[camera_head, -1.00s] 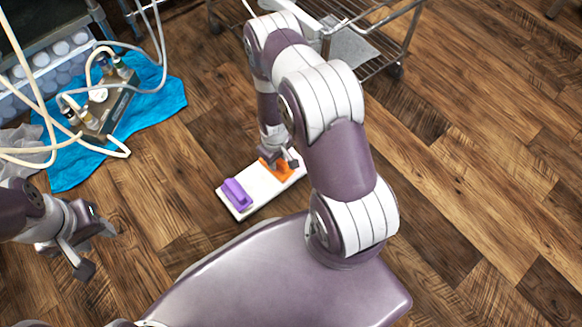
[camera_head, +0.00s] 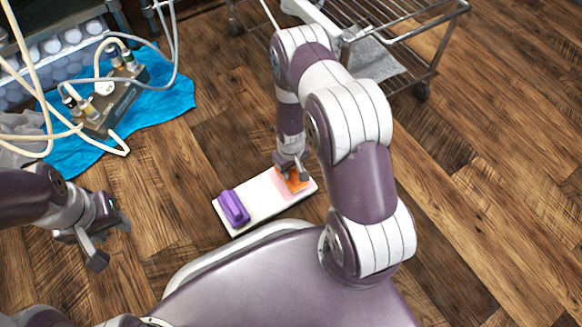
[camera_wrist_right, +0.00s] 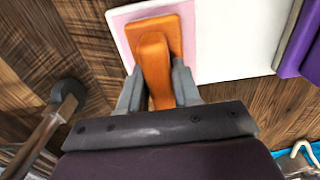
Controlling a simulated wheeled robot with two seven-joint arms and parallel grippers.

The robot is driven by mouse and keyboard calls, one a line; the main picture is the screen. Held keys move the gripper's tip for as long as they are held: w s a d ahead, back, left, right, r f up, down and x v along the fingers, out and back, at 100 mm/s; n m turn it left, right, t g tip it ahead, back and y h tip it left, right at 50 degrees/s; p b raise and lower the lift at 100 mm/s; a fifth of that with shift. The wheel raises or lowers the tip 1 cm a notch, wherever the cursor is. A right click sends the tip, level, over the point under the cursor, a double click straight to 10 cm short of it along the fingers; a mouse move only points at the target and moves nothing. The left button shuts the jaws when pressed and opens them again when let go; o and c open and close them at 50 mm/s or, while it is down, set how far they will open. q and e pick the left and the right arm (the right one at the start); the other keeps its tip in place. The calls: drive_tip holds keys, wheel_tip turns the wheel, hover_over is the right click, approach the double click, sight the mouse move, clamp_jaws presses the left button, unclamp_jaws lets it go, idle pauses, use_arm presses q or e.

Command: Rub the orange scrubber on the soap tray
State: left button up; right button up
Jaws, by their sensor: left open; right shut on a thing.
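The orange scrubber (camera_head: 294,184) is in my right gripper (camera_head: 293,172), at the right end of a white tray (camera_head: 262,198). In the right wrist view, my right gripper (camera_wrist_right: 157,88) is shut on the handle of the orange scrubber (camera_wrist_right: 166,30). The scrubber lies over a pink patch (camera_wrist_right: 126,20) at that end of the tray; I cannot tell whether it touches. A purple scrubber (camera_head: 234,208) sits at the tray's left end, and its edge shows in the right wrist view (camera_wrist_right: 300,45). My left gripper (camera_head: 112,243) is open and empty, left of the tray.
A blue cloth (camera_head: 165,100) with a grey device (camera_head: 112,100) and pale hoses lies at the upper left. A wire cart (camera_head: 400,40) stands at the top. The wooden floor at right is clear.

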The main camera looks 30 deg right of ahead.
drive_tip(key=shift+f, duration=0.45)
idle(1.0)
idle(1.1)
wheel_tip(320, 180, up, 7)
drive_tip(key=p, duration=0.7)
drive_tip(key=shift+r, duration=0.1)
